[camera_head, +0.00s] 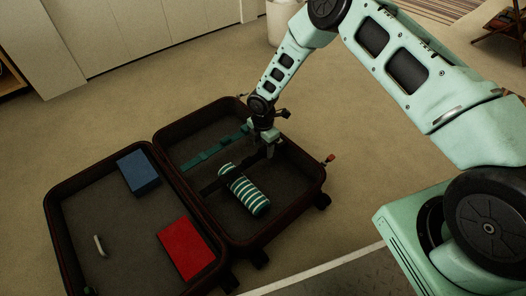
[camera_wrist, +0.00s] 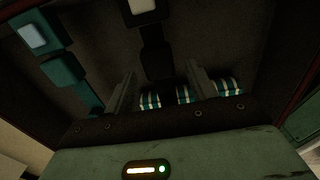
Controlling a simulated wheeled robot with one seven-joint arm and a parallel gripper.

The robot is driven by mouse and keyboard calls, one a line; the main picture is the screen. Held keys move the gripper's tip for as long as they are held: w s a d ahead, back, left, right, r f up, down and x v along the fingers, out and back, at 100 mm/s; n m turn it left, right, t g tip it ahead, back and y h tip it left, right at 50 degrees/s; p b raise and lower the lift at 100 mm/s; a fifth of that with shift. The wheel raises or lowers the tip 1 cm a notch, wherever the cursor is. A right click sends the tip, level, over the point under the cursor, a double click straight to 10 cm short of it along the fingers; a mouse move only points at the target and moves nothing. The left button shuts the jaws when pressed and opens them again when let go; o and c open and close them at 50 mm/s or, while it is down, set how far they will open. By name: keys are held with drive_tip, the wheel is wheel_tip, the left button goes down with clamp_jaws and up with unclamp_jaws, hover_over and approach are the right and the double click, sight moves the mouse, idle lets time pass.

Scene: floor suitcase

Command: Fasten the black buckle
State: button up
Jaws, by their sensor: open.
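The black buckle's dark body with a pale square button (camera_wrist: 143,8) shows at the top edge of the wrist view. A second black piece (camera_wrist: 157,64) lies below it. The picture is too dark to tell whether they are joined. In the head view the black strap (camera_head: 210,185) runs across the right half of the suitcase, partly hidden by a striped roll (camera_head: 247,194).
The open suitcase (camera_head: 48,215) lies on the carpet. A teal strap and buckle (camera_head: 212,153) lie beyond the black strap; the teal buckle (camera_wrist: 45,35) shows left in the wrist view. The left half holds a blue box (camera_head: 138,172), a red box (camera_head: 187,248) and a small pale object (camera_head: 99,245).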

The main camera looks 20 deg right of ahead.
drive_tip(key=shift+f, duration=0.45)
clamp_jaws()
drive_tip(key=shift+w+d+r+p, duration=0.1)
drive_tip(key=shift+w+d+p, duration=0.2)
drive_tip(key=shift+d, duration=0.25)
drive_tip(key=shift+w+d+r+p, duration=0.15)
drive_tip(key=shift+d+p, duration=0.2)
drive_tip(key=shift+d, duration=0.2)
drive_tip(key=shift+w+d+f, duration=0.1)
drive_tip(key=shift+d+f, duration=0.05)
drive_tip(key=shift+f, duration=0.05)
unclamp_jaws()
